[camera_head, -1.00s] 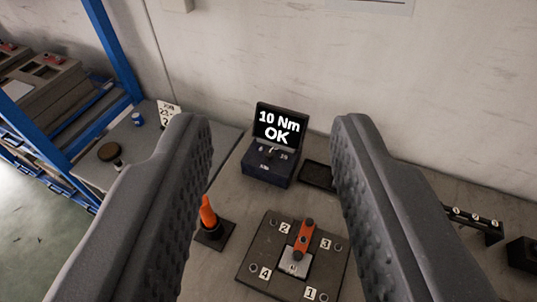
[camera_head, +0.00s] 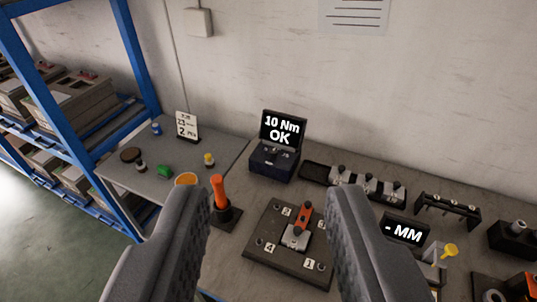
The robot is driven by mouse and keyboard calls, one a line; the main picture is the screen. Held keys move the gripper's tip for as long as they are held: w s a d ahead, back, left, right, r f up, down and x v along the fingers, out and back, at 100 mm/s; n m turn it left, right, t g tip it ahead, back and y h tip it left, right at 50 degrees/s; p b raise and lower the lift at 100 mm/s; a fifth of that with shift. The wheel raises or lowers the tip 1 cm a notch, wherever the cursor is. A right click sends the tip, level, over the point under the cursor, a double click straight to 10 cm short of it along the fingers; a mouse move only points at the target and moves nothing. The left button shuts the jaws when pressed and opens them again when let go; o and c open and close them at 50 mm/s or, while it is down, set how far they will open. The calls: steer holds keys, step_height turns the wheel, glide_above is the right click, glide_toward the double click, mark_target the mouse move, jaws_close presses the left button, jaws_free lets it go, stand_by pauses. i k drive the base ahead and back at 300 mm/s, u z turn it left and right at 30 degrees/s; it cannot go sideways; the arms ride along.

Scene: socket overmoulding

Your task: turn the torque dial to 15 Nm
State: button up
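The torque unit (camera_head: 272,164) is a dark blue box on the bench against the wall. Its screen (camera_head: 282,129) reads "10 Nm OK". The torque dial (camera_head: 271,152) sits on top of the box below the screen; its pointer is too small to read. My gripper (camera_head: 268,197) is open and empty, its two dark grey fingers wide apart in the foreground. The torque unit lies beyond the fingertips, seen between and above them, and nothing touches it.
An orange-handled tool (camera_head: 220,191) stands in a holder left of a numbered plate (camera_head: 262,247) with an orange clamp. A dark tray (camera_head: 315,172) with metal parts lies right of the unit. A "- MM" display (camera_head: 404,232) stands right. A blue shelf (camera_head: 139,62) is at left.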

mark_target(273, 152)
steer(key=u, duration=0.35)
steer(key=i, duration=1.3)
steer(key=z, duration=0.55)
